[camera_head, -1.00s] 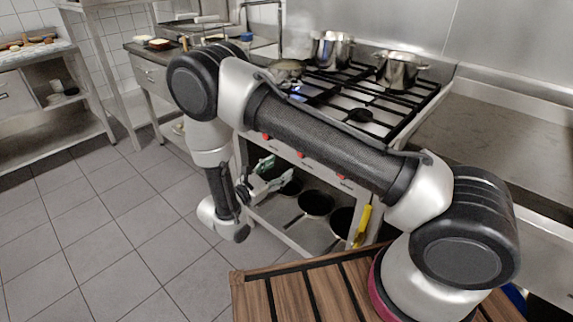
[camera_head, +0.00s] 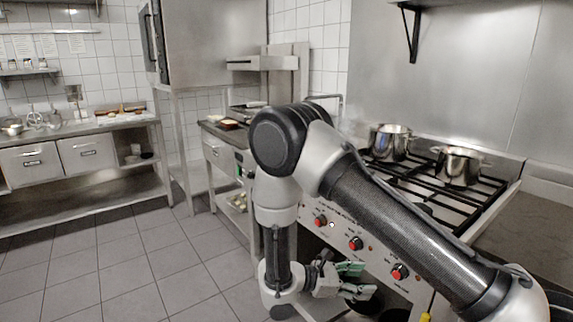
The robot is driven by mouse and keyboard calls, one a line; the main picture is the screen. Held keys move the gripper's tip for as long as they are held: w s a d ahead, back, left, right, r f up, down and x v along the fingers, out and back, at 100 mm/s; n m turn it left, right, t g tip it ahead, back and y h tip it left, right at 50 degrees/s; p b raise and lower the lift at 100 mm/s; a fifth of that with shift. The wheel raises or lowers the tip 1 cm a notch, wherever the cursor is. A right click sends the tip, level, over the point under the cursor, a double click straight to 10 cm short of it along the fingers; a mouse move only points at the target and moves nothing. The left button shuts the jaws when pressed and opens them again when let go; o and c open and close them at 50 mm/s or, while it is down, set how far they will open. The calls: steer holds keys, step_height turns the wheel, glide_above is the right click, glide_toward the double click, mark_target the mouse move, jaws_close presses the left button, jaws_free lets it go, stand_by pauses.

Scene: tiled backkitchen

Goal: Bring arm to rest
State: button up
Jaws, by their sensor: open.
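My arm reaches in from the lower right, bends at a black elbow joint at the middle and hangs down to my gripper (camera_head: 358,281). My gripper has green finger pads. It is open, points right, and nothing shows between its fingers. It is in front of the stove (camera_head: 340,228), below the row of red knobs. Whether it touches the stove front cannot be told.
Two steel pots (camera_head: 457,166) stand on the back of the stove. A dark pan (camera_head: 367,303) sits low behind my gripper. A counter (camera_head: 222,130) and a tall steel cabinet (camera_head: 208,45) stand further left. The tiled floor (camera_head: 150,262) at left is clear.

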steer(key=s+d+r+m+y, duration=0.5)
steer(key=s+r+m, duration=0.1)
steer(key=r, duration=0.4)
steer(key=s+d+r+m+t+y, duration=0.1)
steer(key=s+d+r+m+y, duration=0.4)
steer(key=r, duration=0.6)
steer(key=s+d+r+m+t+y, duration=0.1)
steer(key=s+d+r+m+y, duration=0.4)
steer(key=r, duration=0.6)
steer(key=s+d+m, duration=0.1)
steer(key=s+m, duration=0.1)
steer(key=shift+s+m, duration=0.2)
steer(key=shift+m, duration=0.1)
